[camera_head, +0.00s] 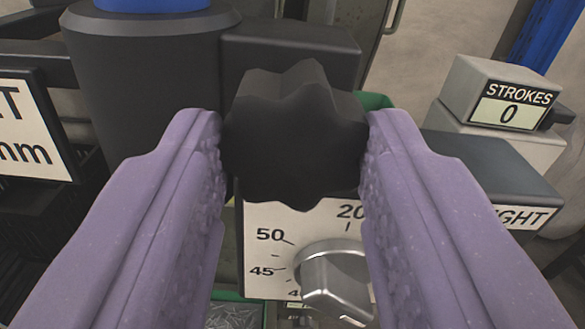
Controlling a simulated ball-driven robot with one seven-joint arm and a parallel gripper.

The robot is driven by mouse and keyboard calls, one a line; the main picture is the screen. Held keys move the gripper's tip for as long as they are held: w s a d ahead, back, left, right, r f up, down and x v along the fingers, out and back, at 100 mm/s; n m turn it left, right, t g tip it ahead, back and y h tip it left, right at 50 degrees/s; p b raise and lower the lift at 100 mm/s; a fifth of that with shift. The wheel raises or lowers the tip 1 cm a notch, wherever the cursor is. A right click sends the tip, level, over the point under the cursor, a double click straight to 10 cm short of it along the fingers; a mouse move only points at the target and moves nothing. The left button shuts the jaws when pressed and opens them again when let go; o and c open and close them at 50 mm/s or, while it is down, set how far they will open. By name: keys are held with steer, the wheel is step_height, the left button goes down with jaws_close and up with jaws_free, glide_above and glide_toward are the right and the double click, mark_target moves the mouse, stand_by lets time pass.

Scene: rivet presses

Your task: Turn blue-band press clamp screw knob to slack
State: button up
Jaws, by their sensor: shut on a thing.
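A black lobed knob (295,135) sits in the middle of the camera_head view, in front of a dark block (290,45). My gripper (295,140) has two purple fingers, one on each side of the knob. It is shut on the knob, with the fingertips at its left and right sides. A dark cylinder with a blue band (150,5) at its top stands behind and to the left. The knob's pointing or tightness cannot be read from this view.
Below the knob is a white dial plate (265,262) with a silver dial knob (335,278) between my fingers. A counter box (505,95) reading "STROKES 0" stands at the right. A sign ending in "mm" (28,130) is at the left. A green-edged bin (235,312) with metal pieces lies below.

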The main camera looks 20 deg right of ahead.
steer(key=shift+s+f, duration=0.1)
steer(key=shift+f, duration=0.05)
stand_by(0.3)
steer(key=o, duration=1.1)
steer(key=shift+c, duration=0.2)
steer(key=v, duration=0.7)
steer(key=shift+s+a+p, duration=0.15)
steer(key=shift+s+p, duration=0.15)
steer(key=shift+p, duration=0.15)
